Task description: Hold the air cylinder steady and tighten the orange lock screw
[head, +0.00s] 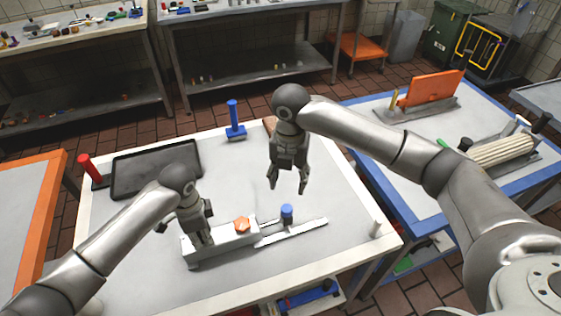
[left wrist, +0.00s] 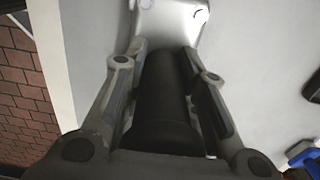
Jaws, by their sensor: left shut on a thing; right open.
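The pale air cylinder assembly (head: 232,240) lies on the white table with a long flat rail to its right. The orange lock screw (head: 241,224) sits on top of it, near the right end of its block. My left gripper (head: 201,240) is at the block's left part. In the left wrist view, my left gripper (left wrist: 170,70) is shut on a thick black cylindrical part (left wrist: 165,95), with a silver-white body (left wrist: 170,22) beyond. My right gripper (head: 287,188) is open and empty, pointing down, above and to the right of the orange screw, apart from it.
A blue knob (head: 287,212) stands by the rail, below my right gripper. A black tray (head: 155,168), a red-handled tool (head: 88,168) and a blue-handled tool (head: 234,120) are further back. A small white peg (head: 376,228) stands near the right edge.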

